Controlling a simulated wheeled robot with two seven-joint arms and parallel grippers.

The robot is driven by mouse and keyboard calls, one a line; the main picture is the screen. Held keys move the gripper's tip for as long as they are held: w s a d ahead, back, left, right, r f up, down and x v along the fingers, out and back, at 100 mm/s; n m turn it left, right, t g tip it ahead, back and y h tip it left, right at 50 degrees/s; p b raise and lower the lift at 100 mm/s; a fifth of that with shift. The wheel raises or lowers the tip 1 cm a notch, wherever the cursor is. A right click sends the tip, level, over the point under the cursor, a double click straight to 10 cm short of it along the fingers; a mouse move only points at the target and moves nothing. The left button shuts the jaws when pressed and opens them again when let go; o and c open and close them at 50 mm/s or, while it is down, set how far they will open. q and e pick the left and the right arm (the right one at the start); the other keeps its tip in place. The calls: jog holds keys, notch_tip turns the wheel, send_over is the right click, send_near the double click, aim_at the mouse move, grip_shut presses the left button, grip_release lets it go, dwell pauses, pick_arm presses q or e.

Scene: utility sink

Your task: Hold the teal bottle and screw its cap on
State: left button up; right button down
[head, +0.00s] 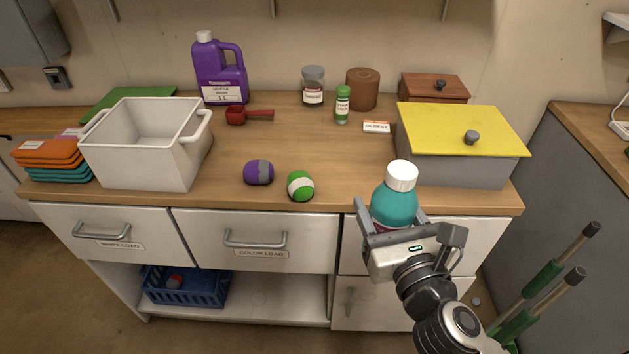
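The teal bottle (394,206) is upright near the counter's front edge, right of centre. A white cap (402,176) sits on its top; I cannot tell how tightly it is seated. My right gripper (393,217), its arm coming in from the lower right, is shut on the bottle, with one finger on each side of its body. The gripper hides the bottle's lower part, where a little of a dark pink label shows. My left gripper is not in view.
A yellow-lidded grey box (450,162) stands close behind the bottle to the right. A purple ball (258,172) and a green-and-white ball (301,186) lie to the left. A white bin (146,160) is at far left. The middle counter (300,145) is mostly clear.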

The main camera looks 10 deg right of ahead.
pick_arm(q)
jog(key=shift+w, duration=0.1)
pick_arm(e)
jog(key=w+a+r+m+h, duration=0.1)
jog(key=w+a+r+h, duration=0.1)
jog(key=w+a+r, duration=0.8)
notch_tip(320, 180, up, 4)
jog(key=shift+w+a+f, duration=0.2)
jog(key=shift+w+a, duration=0.2)
jog(key=shift+w, duration=0.45)
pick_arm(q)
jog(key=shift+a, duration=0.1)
